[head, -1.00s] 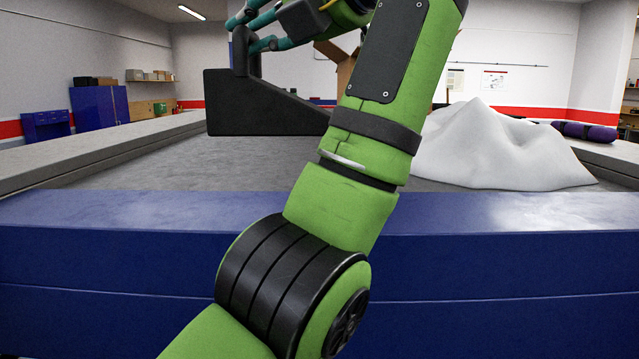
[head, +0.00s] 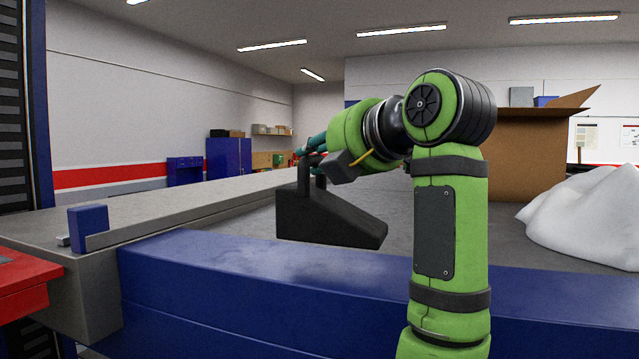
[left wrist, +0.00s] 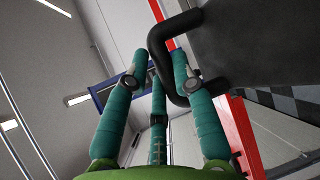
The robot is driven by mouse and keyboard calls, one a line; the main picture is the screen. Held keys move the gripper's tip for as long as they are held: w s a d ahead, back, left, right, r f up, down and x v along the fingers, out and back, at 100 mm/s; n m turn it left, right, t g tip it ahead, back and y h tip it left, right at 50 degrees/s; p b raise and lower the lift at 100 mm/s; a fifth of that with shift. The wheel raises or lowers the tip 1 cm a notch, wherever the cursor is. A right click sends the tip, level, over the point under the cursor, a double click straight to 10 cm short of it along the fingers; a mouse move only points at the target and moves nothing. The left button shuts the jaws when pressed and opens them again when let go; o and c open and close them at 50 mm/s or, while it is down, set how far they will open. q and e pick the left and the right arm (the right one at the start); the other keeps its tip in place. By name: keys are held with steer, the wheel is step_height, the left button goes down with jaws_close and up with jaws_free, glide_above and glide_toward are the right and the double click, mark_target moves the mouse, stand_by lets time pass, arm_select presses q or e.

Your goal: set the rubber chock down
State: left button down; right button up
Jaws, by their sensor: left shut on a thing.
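The rubber chock (head: 328,220) is a black wedge with a handle on its tall left end, its slope falling to the right. My left gripper (head: 308,160), with teal fingers, is shut on the chock's handle. In the left wrist view the fingers (left wrist: 158,85) are around the bent black handle (left wrist: 170,62), and the chock's dark body (left wrist: 255,45) fills the upper right. In the head view the chock is over the grey surface behind the blue padded edge; I cannot tell whether its underside touches it. My right gripper is out of view.
The blue padded edge (head: 230,265) runs along the front. Grey surface (head: 260,222) lies bare around the chock. A white heap (head: 590,220) and an open cardboard box (head: 535,140) are at the right. A blue block (head: 88,225) stands on the left ledge.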

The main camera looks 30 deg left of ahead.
mark_target(320, 196)
arm_select(q)
steer(key=shift+w+f, duration=0.1)
steer(key=shift+f, duration=1.9)
steer(key=shift+f, duration=0.15)
steer(key=c, duration=1)
jaws_free()
steer(key=shift+c, duration=0.2)
